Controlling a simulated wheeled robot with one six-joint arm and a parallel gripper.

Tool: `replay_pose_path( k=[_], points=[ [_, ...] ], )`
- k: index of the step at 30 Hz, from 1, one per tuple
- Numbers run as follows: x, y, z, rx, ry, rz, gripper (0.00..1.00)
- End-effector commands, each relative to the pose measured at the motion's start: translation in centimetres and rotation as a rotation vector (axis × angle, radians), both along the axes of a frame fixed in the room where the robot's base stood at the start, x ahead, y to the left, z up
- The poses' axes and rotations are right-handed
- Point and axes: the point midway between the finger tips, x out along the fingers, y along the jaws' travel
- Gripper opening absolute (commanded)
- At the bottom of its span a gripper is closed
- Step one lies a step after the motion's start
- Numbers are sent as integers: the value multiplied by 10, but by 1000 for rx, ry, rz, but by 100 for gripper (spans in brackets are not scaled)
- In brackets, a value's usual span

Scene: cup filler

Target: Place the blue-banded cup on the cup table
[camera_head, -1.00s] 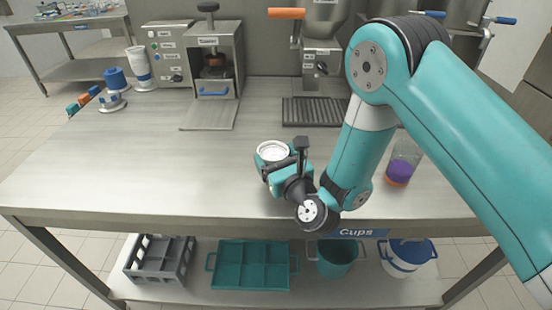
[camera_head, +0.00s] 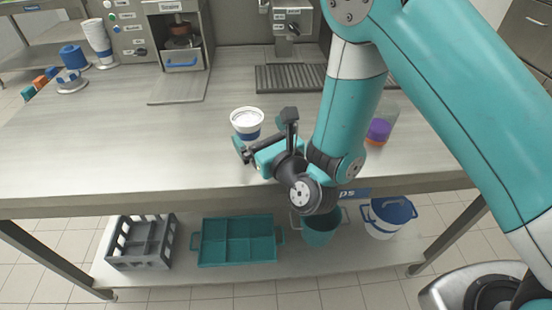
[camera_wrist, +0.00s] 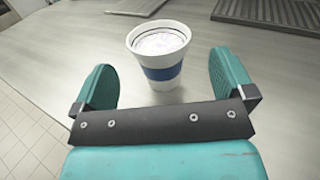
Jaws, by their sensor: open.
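The blue-banded cup (camera_head: 247,122) stands upright on the metal table (camera_head: 120,150), near its front edge. It is white with a blue band and holds something white, as the wrist view also shows (camera_wrist: 160,56). My gripper (camera_head: 252,148) is low at the table's front edge, just in front of the cup. In the wrist view its two teal fingers (camera_wrist: 165,92) are spread wide, with the cup standing beyond and between them and a gap on each side. The fingers do not touch the cup.
A sealer machine (camera_head: 178,40) and a dark drip grate (camera_head: 290,78) are at the back. A cup stack (camera_head: 97,42) stands at the back left. A clear container with purple contents (camera_head: 378,130) is right of my arm. Bins, including a teal tray (camera_head: 238,240), sit on the shelf below.

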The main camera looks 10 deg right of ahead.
Motion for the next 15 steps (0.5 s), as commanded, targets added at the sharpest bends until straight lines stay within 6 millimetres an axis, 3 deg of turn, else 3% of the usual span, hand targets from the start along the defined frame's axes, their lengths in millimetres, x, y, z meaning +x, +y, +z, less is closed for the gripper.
replay_pose_path(
  k=[6,15],
  points=[
    [-44,-20,-4,0,0,3,100],
    [-67,-31,0,0,-1,0,100]
  ],
)
